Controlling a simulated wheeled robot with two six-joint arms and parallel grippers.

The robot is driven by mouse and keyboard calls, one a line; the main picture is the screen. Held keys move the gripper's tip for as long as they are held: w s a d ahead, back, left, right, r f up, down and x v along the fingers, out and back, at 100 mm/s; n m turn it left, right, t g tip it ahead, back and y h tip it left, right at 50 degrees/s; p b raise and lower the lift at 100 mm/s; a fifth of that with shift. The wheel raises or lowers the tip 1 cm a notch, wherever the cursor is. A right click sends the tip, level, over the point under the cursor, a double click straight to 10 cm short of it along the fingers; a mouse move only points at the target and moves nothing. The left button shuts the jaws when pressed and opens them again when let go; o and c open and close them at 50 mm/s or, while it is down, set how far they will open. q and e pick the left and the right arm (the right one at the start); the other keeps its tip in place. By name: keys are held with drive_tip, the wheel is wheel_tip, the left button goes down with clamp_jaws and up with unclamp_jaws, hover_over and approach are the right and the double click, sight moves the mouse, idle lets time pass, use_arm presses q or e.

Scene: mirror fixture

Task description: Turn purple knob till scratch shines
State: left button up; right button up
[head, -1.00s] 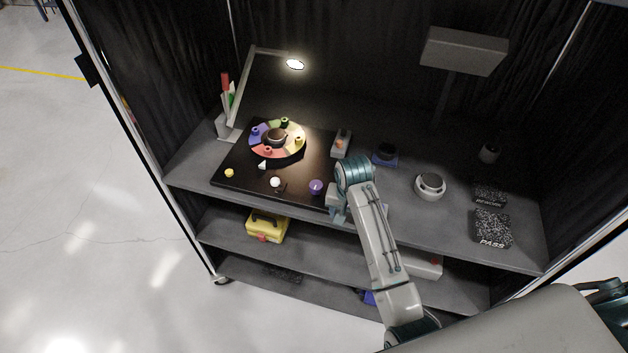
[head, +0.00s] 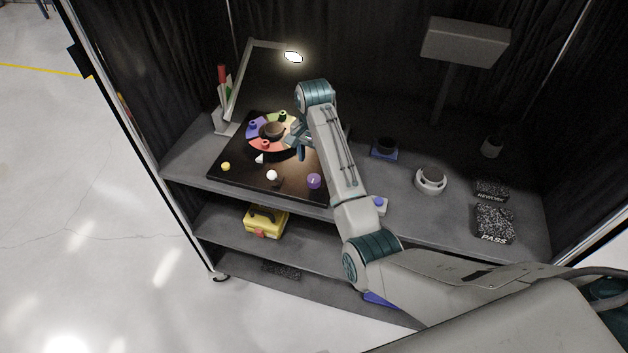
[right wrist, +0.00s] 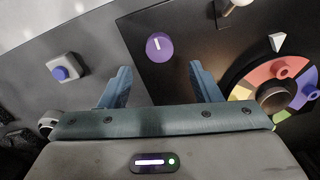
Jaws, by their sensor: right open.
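The purple knob (head: 314,181) stands at the front right of the black board (head: 232,174). In the right wrist view the purple knob (right wrist: 160,46) shows a white line on its top and lies beyond the gap between my fingertips. My right gripper (head: 301,147) is over the board's right side, behind the knob and apart from it. In the right wrist view its two blue fingers (right wrist: 160,72) are spread with nothing between them. A round dark disc (head: 273,130) sits inside a ring of coloured segments. I cannot make out a scratch on it. My left gripper is out of view.
A lit lamp (head: 293,57) hangs over the board. A white ball-topped post (head: 272,175), a white pointer (head: 260,158) and a yellow knob (head: 226,167) are on the board. Free shelf lies farther right.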

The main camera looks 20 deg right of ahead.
sight(314, 178)
wheel_tip(314, 178, down, 6)
drive_tip(key=shift+r+p, duration=0.1)
drive_tip(key=shift+p, duration=0.85)
drive_tip(key=shift+f, duration=0.75)
drive_tip(key=c, duration=1)
